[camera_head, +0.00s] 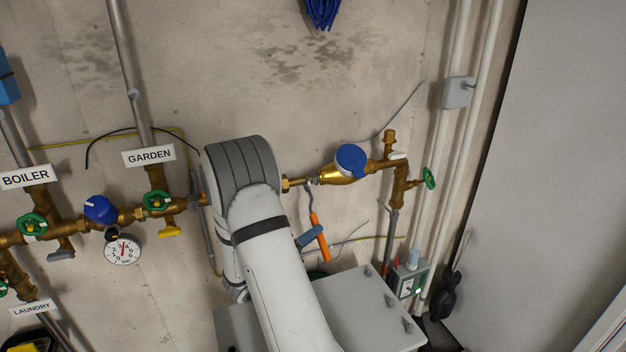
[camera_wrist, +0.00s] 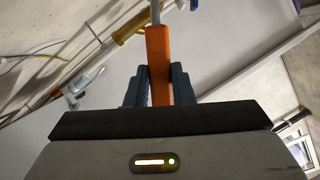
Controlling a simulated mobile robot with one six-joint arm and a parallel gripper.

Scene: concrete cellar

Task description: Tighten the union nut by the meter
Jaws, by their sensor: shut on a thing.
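The water meter (camera_head: 343,170) has a brass body and a blue lid and sits in the pipe run right of my arm. A union nut (camera_head: 311,181) shows small at the left end of the meter. My gripper (camera_wrist: 159,82) is shut on the orange handle (camera_wrist: 158,55) of a tool, which also shows in the head view (camera_head: 321,238). The tool's grey shaft (camera_head: 310,200) runs up to the pipe beside the nut. I cannot tell whether its head is seated on the nut. My forearm hides the pipe to the left.
A grey box (camera_head: 365,305) with a flat top stands below the meter. A green-handled valve (camera_head: 429,178) is at the right end of the pipe. The pressure gauge (camera_head: 123,249) and GARDEN valve (camera_head: 157,200) are on the left. White pipes (camera_head: 450,150) run up the wall.

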